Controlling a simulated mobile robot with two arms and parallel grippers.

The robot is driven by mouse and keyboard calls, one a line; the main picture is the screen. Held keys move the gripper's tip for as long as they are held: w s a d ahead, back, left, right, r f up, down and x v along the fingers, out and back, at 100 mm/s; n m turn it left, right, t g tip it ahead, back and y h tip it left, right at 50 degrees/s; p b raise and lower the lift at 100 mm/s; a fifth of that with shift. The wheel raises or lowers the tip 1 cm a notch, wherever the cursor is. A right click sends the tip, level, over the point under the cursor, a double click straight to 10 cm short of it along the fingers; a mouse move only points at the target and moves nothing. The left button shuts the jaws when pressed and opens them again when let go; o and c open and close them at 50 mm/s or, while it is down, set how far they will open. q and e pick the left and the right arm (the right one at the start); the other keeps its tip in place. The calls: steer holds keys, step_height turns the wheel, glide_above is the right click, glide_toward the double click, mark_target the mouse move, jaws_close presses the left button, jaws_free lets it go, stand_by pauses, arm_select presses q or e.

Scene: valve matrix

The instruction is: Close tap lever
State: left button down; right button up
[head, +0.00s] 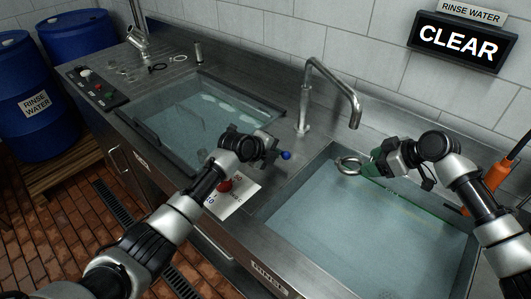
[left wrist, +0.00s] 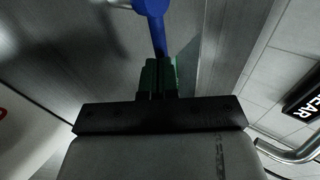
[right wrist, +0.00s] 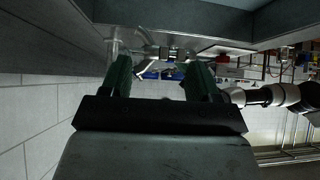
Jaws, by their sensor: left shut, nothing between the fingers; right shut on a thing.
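The tap lever (head: 286,155) has a blue end and sits on the steel strip between the two basins. In the left wrist view the blue lever (left wrist: 153,22) lies just beyond my fingertips. My left gripper (head: 274,154) is shut and empty, its green fingers (left wrist: 158,66) together right by the lever; I cannot tell if they touch.
The right basin (head: 285,225) and left basin (head: 195,122) hold water. A white card (head: 238,199) with a red item (head: 225,185) lies near the front edge. A sign (head: 460,42) reads CLEAR. Blue drums (head: 35,95) stand at far left; an orange-handled tool (head: 497,172) is at right.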

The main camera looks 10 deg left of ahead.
arm_select(q)
steer(key=shift+s, duration=0.1)
steer(key=shift+s+a, duration=0.3)
steer(key=shift+s, duration=0.1)
steer(key=shift+s+a+r, duration=0.15)
steer(key=shift+s+a, duration=0.3)
steer(key=shift+s, duration=0.15)
steer(key=shift+s+a+r, duration=0.15)
steer(key=shift+s+a, duration=0.25)
steer(key=shift+s, duration=0.2)
steer(key=v, duration=1)
steer(key=shift+s+d, duration=0.15)
steer(key=shift+d, duration=0.2)
steer(key=shift+r, duration=0.15)
